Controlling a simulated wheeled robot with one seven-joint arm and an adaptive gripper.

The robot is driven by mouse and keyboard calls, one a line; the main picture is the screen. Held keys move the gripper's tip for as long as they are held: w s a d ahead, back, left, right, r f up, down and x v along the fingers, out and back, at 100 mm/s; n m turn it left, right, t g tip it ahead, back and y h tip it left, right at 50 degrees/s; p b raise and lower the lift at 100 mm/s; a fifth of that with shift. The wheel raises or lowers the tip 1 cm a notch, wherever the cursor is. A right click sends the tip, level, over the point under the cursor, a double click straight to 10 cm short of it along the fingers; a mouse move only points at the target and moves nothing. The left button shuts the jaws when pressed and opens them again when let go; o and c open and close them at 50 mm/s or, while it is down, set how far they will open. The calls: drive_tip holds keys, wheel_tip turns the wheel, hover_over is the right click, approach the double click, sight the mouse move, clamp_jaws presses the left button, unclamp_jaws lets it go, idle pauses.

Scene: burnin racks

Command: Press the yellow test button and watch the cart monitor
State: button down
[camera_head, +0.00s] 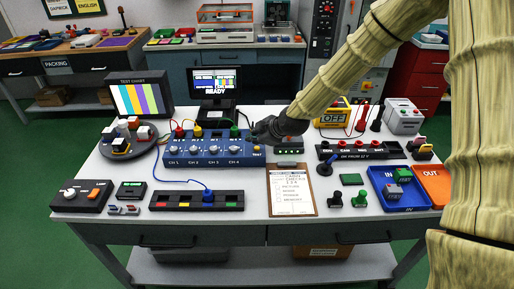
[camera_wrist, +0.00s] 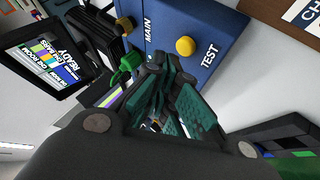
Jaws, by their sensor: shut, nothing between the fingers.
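The yellow test button (camera_wrist: 186,46) is a round knob on the blue panel's corner beside the word TEST in the wrist view. In the head view it shows small at the right end of the blue unit (camera_head: 205,160). My gripper (camera_wrist: 168,80) is shut and empty; its fingertips look close to the button in the wrist view, and I cannot tell whether they touch it. In the head view my gripper (camera_head: 262,133) is over the unit's right end. The monitor (camera_head: 215,82) behind the unit reads READY; it also shows at the left of the wrist view (camera_wrist: 48,60).
A green plug (camera_wrist: 128,62) stands close beside my fingers. A clipboard (camera_head: 291,191) lies right of the unit. A test-chart screen (camera_head: 141,98) stands at the back left. Blue (camera_head: 400,207) and orange trays (camera_head: 433,187) are at the right. Cables run across the bench.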

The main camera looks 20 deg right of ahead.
sight(255, 149)
drive_tip(key=shift+f, duration=0.15)
drive_tip(key=shift+f, duration=0.3)
drive_tip(key=shift+f+b, duration=0.45)
idle(0.9)
drive_tip(key=shift+r, duration=0.2)
drive_tip(key=shift+r+p, duration=0.6)
drive_tip(key=shift+r, duration=0.1)
drive_tip(key=shift+r, duration=0.1)
drive_tip(key=shift+r+p, duration=1.55)
drive_tip(key=shift+r, duration=0.85)
